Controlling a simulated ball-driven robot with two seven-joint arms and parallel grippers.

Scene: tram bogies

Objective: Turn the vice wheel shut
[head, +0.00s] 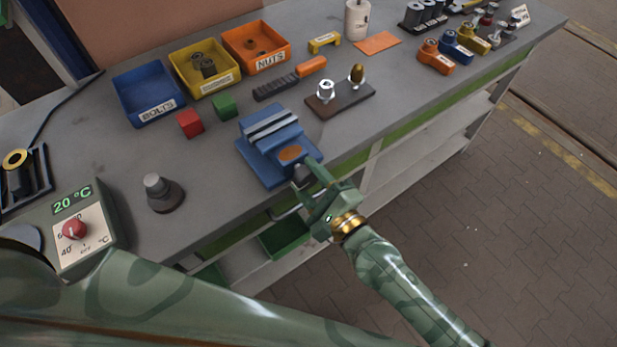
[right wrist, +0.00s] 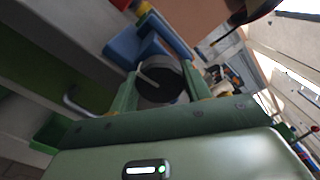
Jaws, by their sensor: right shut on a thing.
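The blue vice (head: 262,160) stands at the front edge of the grey bench, with two pale jaw strips (head: 271,124) on top and a dark line between them. I cannot tell how wide the gap is. My right gripper (head: 305,175) is at the vice's front end, shut on the vice wheel. In the right wrist view the dark round wheel (right wrist: 163,84) with a pale bar sits between the two green fingers, and the blue vice body (right wrist: 150,42) is behind it. The gripper mostly hides the wheel in the head view. My left gripper is out of view.
Red (head: 190,123) and green (head: 224,105) blocks lie left of the vice. A dark plate (head: 340,99) with two fittings lies behind and to its right. Blue, yellow and orange bins (head: 256,45) stand at the back. A grey knob-topped piece (head: 163,194) stands front left. Paved floor is clear at right.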

